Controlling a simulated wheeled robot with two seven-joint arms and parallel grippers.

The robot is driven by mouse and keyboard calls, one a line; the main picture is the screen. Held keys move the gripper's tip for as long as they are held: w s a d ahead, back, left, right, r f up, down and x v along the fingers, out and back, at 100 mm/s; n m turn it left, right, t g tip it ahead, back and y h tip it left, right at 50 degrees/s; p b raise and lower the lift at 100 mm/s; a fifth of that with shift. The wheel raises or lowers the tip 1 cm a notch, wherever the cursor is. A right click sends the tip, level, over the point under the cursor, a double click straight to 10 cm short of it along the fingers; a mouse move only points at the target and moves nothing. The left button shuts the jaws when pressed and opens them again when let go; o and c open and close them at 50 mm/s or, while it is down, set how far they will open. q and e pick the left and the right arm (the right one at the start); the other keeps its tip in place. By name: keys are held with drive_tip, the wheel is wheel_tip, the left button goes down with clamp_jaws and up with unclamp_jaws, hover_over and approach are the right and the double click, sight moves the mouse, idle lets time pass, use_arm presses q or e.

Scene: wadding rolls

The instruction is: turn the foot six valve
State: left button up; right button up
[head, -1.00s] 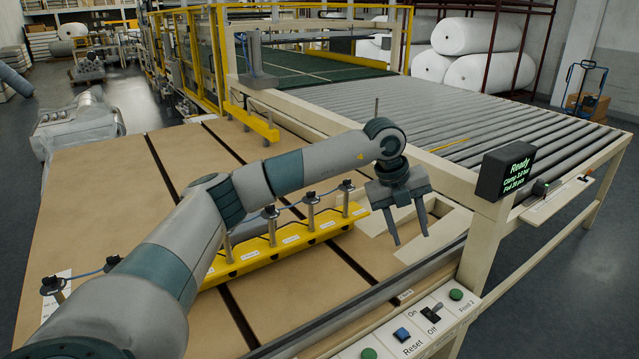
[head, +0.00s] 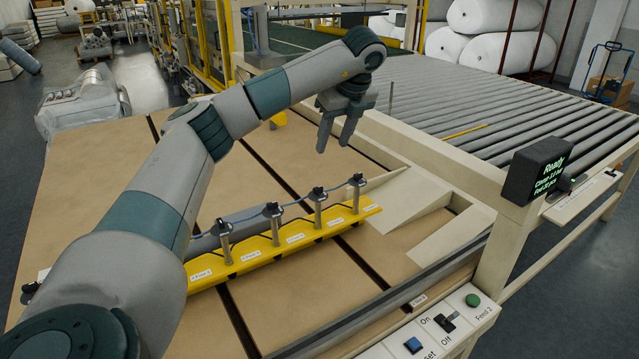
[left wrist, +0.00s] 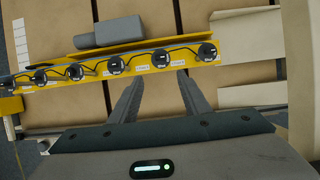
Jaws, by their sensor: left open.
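A yellow bar (head: 290,241) carries a row of upright valves with dark round knobs and small white labels too small to read surely, so I cannot tell which is foot six. The rightmost knob in the head view (head: 357,180) stands near the bar's right end. My left gripper (head: 334,146) is open and empty, fingers pointing down, above and beyond the bar's right part. In the left wrist view the fingers (left wrist: 160,80) stand apart below the knob row, with a knob (left wrist: 160,58) just past the gap. My forearm hides the bar's left end. My right gripper is not in view.
A dark cable links the knobs. A grey cylinder (head: 245,217) lies behind the bar on brown panels (head: 85,190). Cream sloping plates (head: 415,200) lie to the right. A switch panel (head: 440,325) is in front, with a Ready display (head: 537,175) and roller conveyor (head: 520,95) beyond.

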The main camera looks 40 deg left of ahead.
use_arm(q)
drive_tip(key=shift+f, duration=0.25)
approach(318, 187)
drive_tip(key=p+x, duration=0.4)
drive_tip(key=x, duration=0.2)
drive_tip(key=shift+f+p, duration=0.25)
drive_tip(key=shift+p, duration=0.15)
drive_tip(key=shift+x, duration=0.75)
drive_tip(key=c, duration=1)
drive_tip(key=shift+c, duration=0.2)
